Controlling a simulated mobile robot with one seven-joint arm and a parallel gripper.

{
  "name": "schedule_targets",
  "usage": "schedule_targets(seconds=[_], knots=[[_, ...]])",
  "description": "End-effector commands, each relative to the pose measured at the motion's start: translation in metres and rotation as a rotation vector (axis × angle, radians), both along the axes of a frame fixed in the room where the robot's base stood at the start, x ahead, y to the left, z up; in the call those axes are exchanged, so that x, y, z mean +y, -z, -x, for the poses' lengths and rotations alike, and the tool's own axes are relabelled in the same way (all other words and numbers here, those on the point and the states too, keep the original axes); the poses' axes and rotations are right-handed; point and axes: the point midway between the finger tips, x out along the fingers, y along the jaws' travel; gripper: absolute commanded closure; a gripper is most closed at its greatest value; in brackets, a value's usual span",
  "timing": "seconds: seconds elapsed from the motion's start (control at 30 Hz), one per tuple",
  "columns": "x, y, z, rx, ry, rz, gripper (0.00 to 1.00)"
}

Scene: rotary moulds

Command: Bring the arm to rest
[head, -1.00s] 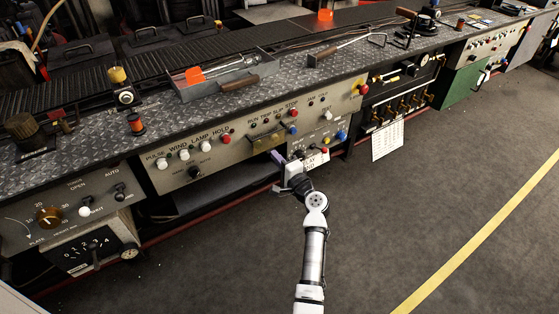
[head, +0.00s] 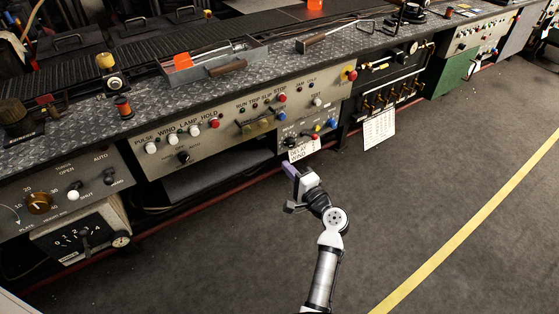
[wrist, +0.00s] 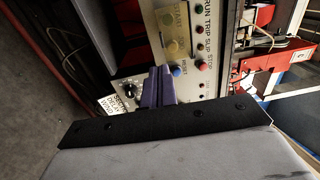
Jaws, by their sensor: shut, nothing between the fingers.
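My gripper (head: 290,171) is in the lower middle of the head view, in front of the bench and over the dark floor. Its purple fingers are shut with nothing between them. In the wrist view the shut fingers (wrist: 158,87) point toward the control panel (wrist: 186,45), which appears turned on its side. In the head view the fingers are below the panel's lower edge, near the white label (head: 304,149). They look apart from the panel and the label. My arm reaches up from the bottom of the head view, bent at the elbow.
The bench front carries a long panel (head: 165,150) of knobs and coloured buttons. A paper tag (head: 379,129) hangs to the right. A grey tray (head: 215,64) with tools lies on the bench top. The floor (head: 420,190) right of my arm is clear, crossed by a yellow line (head: 470,230).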

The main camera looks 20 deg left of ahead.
Motion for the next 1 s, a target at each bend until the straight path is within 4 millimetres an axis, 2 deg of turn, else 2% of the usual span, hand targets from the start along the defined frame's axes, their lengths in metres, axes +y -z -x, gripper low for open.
schedule_targets(seconds=[0.1,0.33,0.47,0.57,0.67,0.73,0.87,0.9,0.97,1.0], knots=[[-0.01,0.001,0.007,0.0,0.002,0.0,1.0],[-0.013,0.001,0.01,0.001,0.0,0.001,1.0],[0.002,-0.016,0.006,-0.058,0.003,0.04,1.0],[0.032,-0.054,0.002,-0.197,0.023,0.122,1.0],[0.073,-0.114,0.005,-0.409,0.066,0.211,1.0],[0.1,-0.16,0.016,-0.572,0.109,0.254,1.0],[0.139,-0.245,0.053,-0.86,0.202,0.282,1.0],[0.149,-0.27,0.068,-0.945,0.232,0.277,1.0],[0.16,-0.306,0.094,-1.069,0.285,0.264,1.0],[0.166,-0.33,0.113,-1.148,0.321,0.249,1.0]])
